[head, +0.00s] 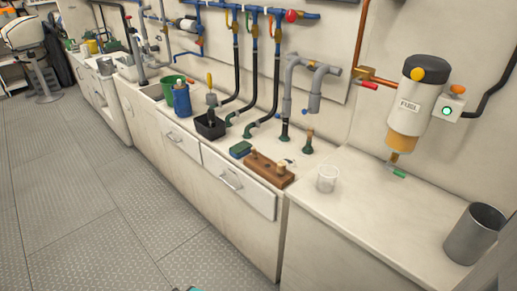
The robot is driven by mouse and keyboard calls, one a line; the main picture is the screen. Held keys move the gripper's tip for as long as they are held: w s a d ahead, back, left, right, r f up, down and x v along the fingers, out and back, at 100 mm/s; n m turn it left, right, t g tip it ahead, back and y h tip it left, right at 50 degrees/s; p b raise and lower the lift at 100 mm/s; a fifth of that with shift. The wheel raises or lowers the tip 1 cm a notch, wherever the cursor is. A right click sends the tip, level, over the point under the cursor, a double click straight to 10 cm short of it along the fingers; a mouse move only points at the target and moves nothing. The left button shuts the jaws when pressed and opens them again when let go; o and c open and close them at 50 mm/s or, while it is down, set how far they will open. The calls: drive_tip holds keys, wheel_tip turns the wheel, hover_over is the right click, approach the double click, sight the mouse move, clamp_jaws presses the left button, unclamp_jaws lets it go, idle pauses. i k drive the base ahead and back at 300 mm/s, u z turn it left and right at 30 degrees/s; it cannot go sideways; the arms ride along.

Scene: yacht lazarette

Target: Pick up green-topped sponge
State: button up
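A small block with a green top and bluish sides (240,150), which looks like the green-topped sponge, lies on the long white counter (326,158). It sits just left of a brown wooden block with pegs (262,171) and right of a black open box (210,130). Its top and front show, with nothing over it. My gripper cannot be made out. Only a tiny teal and dark piece shows at the bottom edge, and I cannot tell what it is.
A clear cup (327,178) and a grey metal pot (475,234) stand on the right counter. Black hoses (276,80) and grey pipes (288,92) rise behind the block. A blue bottle (182,100) stands farther left. The grey floor (90,200) is clear.

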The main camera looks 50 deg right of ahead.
sight(241, 149)
drive_tip(key=u, duration=1.2)
drive_tip(key=k, duration=0.1)
drive_tip(key=z, duration=2.75)
drive_tip(key=k, duration=0.9)
drive_tip(key=u, duration=0.15)
drive_tip(key=i, duration=0.8)
drive_tip(key=u, duration=0.05)
